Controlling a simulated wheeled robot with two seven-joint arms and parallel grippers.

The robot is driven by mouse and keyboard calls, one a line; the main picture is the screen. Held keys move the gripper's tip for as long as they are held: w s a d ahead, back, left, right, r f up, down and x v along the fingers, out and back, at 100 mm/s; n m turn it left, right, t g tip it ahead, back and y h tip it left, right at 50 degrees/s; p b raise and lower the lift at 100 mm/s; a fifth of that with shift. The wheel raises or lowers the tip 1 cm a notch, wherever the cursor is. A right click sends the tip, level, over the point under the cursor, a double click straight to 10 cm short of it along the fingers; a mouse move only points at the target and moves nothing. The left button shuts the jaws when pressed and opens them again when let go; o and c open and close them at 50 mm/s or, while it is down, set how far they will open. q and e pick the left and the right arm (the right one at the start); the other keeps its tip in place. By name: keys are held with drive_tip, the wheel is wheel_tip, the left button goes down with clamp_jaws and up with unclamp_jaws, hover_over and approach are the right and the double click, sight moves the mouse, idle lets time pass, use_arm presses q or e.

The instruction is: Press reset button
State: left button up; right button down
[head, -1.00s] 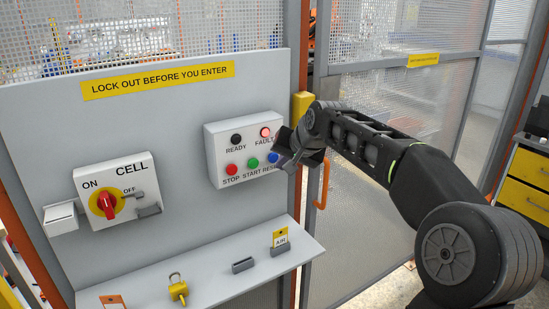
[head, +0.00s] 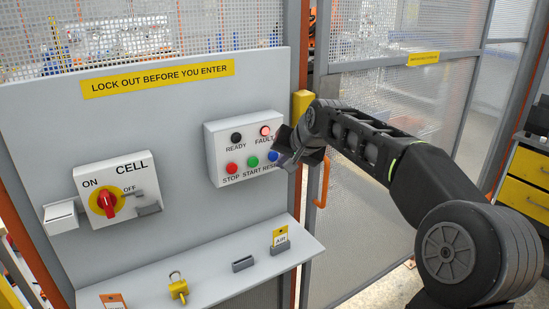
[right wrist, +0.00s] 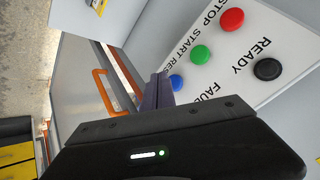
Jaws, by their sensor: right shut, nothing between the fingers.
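The blue reset button (head: 272,156) is at the lower right of a light control box (head: 215,140) on the grey panel. My right gripper (head: 287,160) is shut and empty, close in front of the box's right end, and covers part of the RESET label. In the right wrist view the shut fingertips (right wrist: 158,92) are right beside the blue button (right wrist: 177,82) in the picture. I cannot tell whether they touch it. The red FAULT lamp (head: 265,131) looks lit and the READY lamp (head: 236,138) is dark. My left gripper is not in view.
The red stop button (head: 232,168) and green start button (head: 252,162) sit left of the blue one. A red and yellow rotary switch (head: 106,203) is further left. A shelf (head: 215,275) holds a yellow padlock (head: 178,288). A mesh door with an orange handle (head: 322,182) is right.

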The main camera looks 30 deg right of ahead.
drive_tip(key=shift+w, duration=0.1)
idle(0.7)
drive_tip(key=shift+w, duration=0.3)
drive_tip(key=shift+w+p, duration=0.45)
drive_tip(key=shift+p, duration=0.05)
idle(0.7)
drive_tip(key=shift+s, duration=0.1)
drive_tip(key=shift+s+b, duration=0.6)
drive_tip(key=shift+s, duration=0.15)
drive_tip(key=shift+s, duration=0.15)
drive_tip(key=s+b, duration=0.3)
drive_tip(key=s, duration=0.1)
drive_tip(key=shift+s, duration=0.35)
